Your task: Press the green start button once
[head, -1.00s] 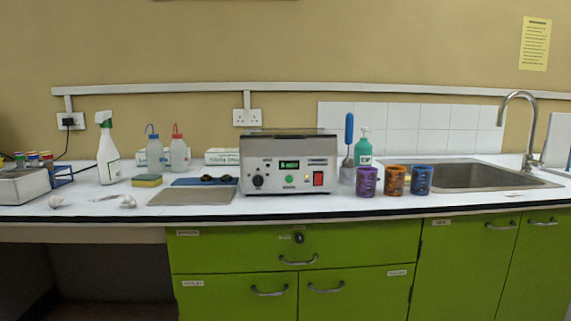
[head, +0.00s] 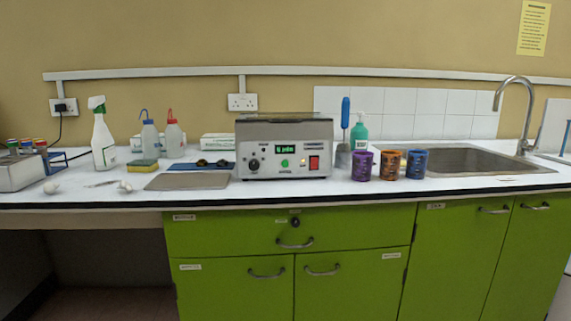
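The green start button (head: 284,163) is a small round button on the front panel of a grey metal machine (head: 252,142) standing on the white worktop. A small display (head: 290,148) with green characters sits above the button. A black knob (head: 253,164) is to the button's left and a red switch (head: 314,163) to its right. The button's face is unobstructed. Neither of my grippers is in the head view.
A grey plate (head: 187,182) lies left of the machine. Purple (head: 362,166), orange (head: 389,165) and blue (head: 416,164) cups stand to its right, before a sink (head: 465,161). A spray bottle (head: 102,138) stands further left. The worktop front is mostly clear.

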